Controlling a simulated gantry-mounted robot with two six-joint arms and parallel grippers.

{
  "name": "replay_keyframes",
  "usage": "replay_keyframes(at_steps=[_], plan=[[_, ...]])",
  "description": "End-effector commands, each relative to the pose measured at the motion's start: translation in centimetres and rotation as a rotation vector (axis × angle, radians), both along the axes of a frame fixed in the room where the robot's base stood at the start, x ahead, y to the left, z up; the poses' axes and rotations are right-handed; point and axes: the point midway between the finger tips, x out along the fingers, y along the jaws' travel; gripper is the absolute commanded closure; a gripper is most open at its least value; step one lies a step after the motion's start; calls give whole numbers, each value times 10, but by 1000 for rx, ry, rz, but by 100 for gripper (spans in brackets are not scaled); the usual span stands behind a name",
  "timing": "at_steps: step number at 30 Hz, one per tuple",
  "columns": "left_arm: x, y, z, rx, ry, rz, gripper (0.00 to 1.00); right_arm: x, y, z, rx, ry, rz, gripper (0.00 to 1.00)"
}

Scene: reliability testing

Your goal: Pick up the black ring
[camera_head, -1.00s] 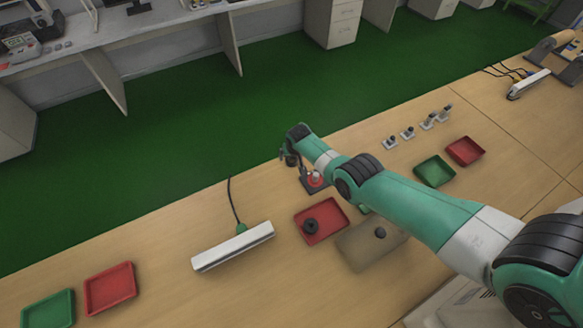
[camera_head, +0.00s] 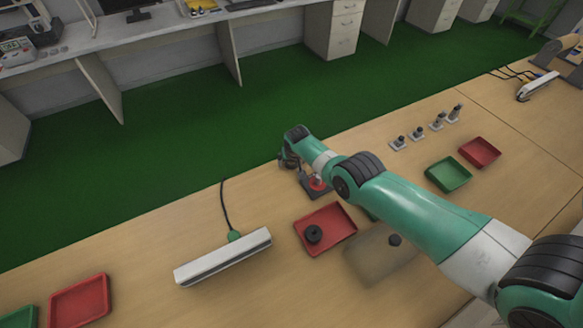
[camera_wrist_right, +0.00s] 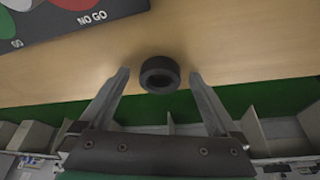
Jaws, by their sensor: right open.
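A thick black ring (camera_wrist_right: 160,74) shows in the right wrist view, between the fingertips of my right gripper (camera_wrist_right: 160,80). The fingers are open, with a gap on each side of the ring. I cannot tell whether the ring rests on the table. In the head view my right gripper (camera_head: 290,160) is at the table's far edge, and the ring there is hard to make out. Another black ring-like piece (camera_head: 313,234) lies in the red tray (camera_head: 340,228) in the middle. My left gripper is not in view.
A dark panel marked NO GO (camera_wrist_right: 75,15) is close to my right gripper; its red disc (camera_head: 318,184) shows in the head view. A white bar (camera_head: 222,257) lies left of the middle tray. Green (camera_head: 449,173) and red (camera_head: 480,152) trays and several small pieces stand at right.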

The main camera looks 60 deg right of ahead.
Motion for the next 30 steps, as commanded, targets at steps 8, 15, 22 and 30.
replay_keyframes(at_steps=[8,15,22,30], plan=[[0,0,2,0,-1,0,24,0,0,1,0,0,0,27],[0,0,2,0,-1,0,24,0,0,1,0,0,0,70],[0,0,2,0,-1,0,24,0,0,1,0,0,0,93],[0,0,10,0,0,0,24,0,0,9,0,0,0,93]])
